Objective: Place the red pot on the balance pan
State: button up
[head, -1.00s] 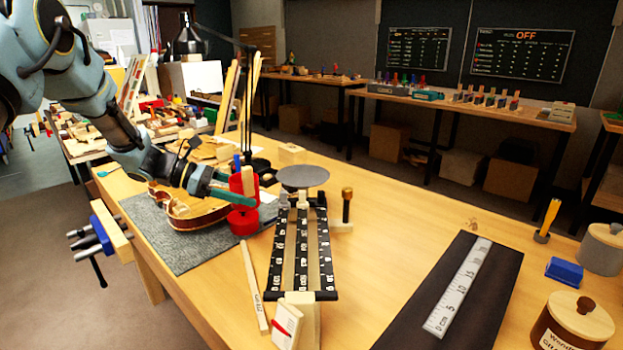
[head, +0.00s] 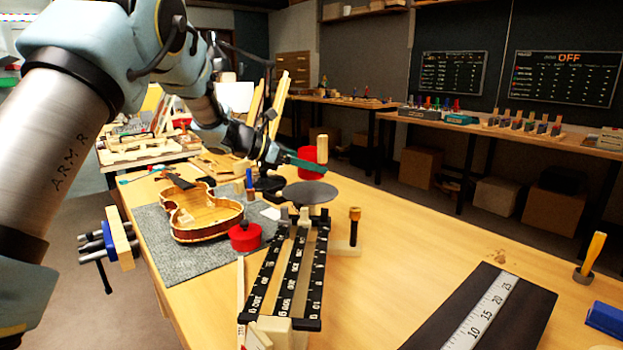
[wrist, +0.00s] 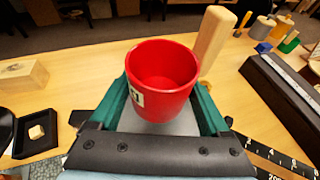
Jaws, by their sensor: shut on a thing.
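My gripper (head: 304,162) is shut on an open red pot (head: 307,156), held upright above the round grey balance pan (head: 310,194). In the wrist view the pot (wrist: 163,88) sits between the two green fingers of my gripper (wrist: 163,96); it looks empty. A light wooden handle (wrist: 214,42) stands up beside it. Part of the pan (wrist: 180,124) shows beneath the pot; there is a gap between them in the head view. The balance (head: 290,265) has black scale beams running toward the front. A second, lidded red pot (head: 245,237) stands near the violin body.
The violin body (head: 203,212) lies on a grey mat (head: 178,258) left of the balance. A dark board with a ruler (head: 485,310) lies front right. The table between is clear.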

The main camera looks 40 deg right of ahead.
aim_at(311, 177)
jog(key=shift+f, duration=1.95)
jog(key=shift+f, duration=0.15)
jog(key=o, duration=1.2)
jog(key=shift+c, duration=0.2)
jog(key=shift+r+p, duration=0.25)
jog(key=shift+p, duration=0.05)
jog(key=b+v, duration=0.2)
jog(key=v, duration=1)
